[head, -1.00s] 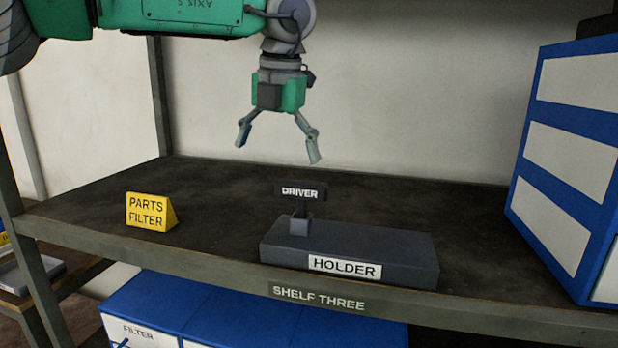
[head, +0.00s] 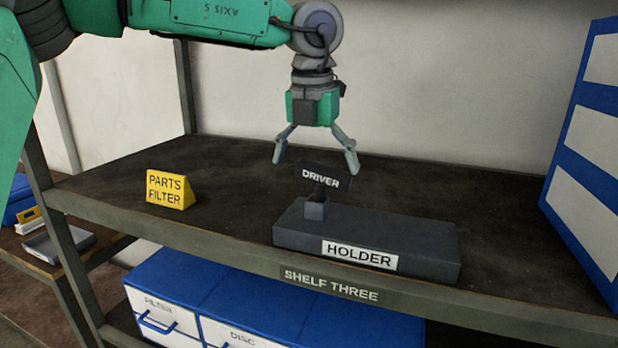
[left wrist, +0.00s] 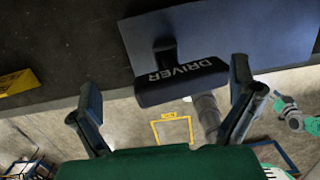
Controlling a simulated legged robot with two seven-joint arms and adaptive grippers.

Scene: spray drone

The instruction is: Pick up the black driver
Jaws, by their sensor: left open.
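The black driver (head: 326,178) stands upright in the dark grey holder (head: 420,250) on the shelf, its T-shaped handle marked DRIVER on top. My left gripper (head: 317,160) points down with its fingers spread, just above the handle and apart from it. In the left wrist view the driver's handle (left wrist: 182,82) lies between the two open fingers of the left gripper (left wrist: 168,108). The driver's lower end is hidden in the holder. My right gripper is not seen in the head view.
A yellow PARTS FILTER block (head: 171,190) sits left of the holder. A blue and white cabinet (head: 590,170) stands at the right. Blue bins (head: 200,290) are below the shelf's front edge (head: 180,240). The shelf behind the holder is clear.

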